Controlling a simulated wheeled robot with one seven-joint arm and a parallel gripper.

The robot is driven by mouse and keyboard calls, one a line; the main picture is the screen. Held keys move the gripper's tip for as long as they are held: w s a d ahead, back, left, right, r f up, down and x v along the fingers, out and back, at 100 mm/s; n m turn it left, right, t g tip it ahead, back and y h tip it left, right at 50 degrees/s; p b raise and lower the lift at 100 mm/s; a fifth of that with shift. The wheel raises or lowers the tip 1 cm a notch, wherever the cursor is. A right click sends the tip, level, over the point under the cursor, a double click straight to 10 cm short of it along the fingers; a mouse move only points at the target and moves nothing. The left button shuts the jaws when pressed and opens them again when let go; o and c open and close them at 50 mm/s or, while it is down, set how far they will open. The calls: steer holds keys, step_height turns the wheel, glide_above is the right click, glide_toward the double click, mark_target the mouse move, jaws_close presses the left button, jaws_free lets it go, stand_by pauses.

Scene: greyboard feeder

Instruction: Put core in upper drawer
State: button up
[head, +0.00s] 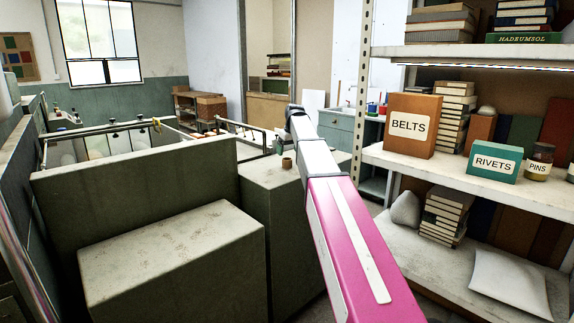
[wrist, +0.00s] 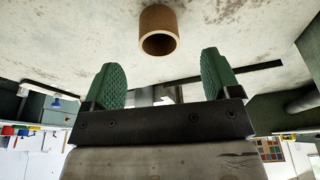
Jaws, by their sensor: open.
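The core (head: 287,162), a short brown hollow cylinder, stands on the pale top of a dark green machine housing (head: 262,177) in the head view. In the wrist view the core (wrist: 158,32) shows near the top, its round opening facing me. My gripper (wrist: 163,80) is open, with green ridged fingers set apart and nothing between them. The core is beyond the fingertips, roughly in line with the gap, apart from both. In the head view my gripper is hard to make out at the end of my pink arm. A grey-blue drawer cabinet (head: 340,136) stands behind; its drawers look shut.
A shelf unit (head: 470,180) at right holds an orange BELTS box (head: 412,124), a teal RIVETS box (head: 492,162), a PINS jar (head: 539,162) and books. A larger green housing (head: 130,170) fills the left. Metal rails (head: 110,130) lie behind it.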

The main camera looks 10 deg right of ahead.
mark_target(287, 159)
steer(key=shift+x, duration=2.9)
steer(key=c, duration=1.1)
steer(key=shift+r, duration=0.1)
